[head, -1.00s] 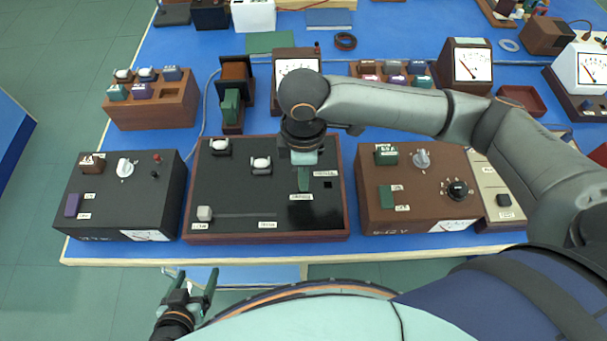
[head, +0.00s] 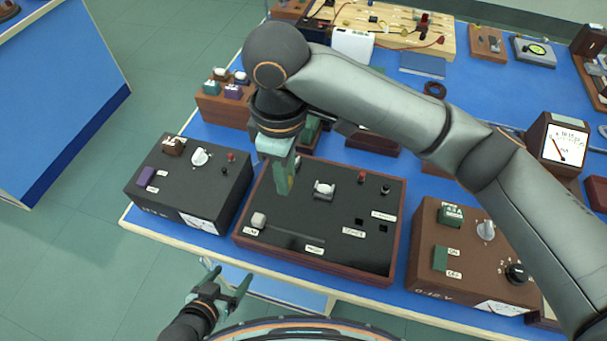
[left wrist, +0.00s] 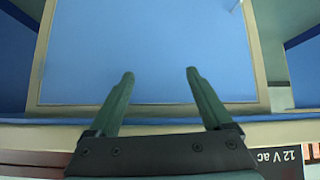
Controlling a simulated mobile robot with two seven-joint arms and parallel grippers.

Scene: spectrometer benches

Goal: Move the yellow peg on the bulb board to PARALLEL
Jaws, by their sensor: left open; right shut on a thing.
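The black board in a reddish wooden frame (head: 352,271) has white domed fittings, one (head: 324,190) in plain view, and two dark square holes (head: 359,222) (head: 383,228) beside small labels too blurred to read. No yellow peg can be made out on it. My right gripper (head: 283,187) points down over the board's left half, its fingers seen edge-on. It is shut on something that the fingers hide. My left gripper (head: 228,282) is open and empty in front of the table edge. The left wrist view shows its fingers (left wrist: 160,82) spread, with nothing between them.
A black box (head: 185,183) stands left of the board and a brown box (head: 462,260) right of it, with narrow gaps. A pale wooden board (head: 390,28) with wires lies at the back. My right arm crosses above the table and hides parts of it.

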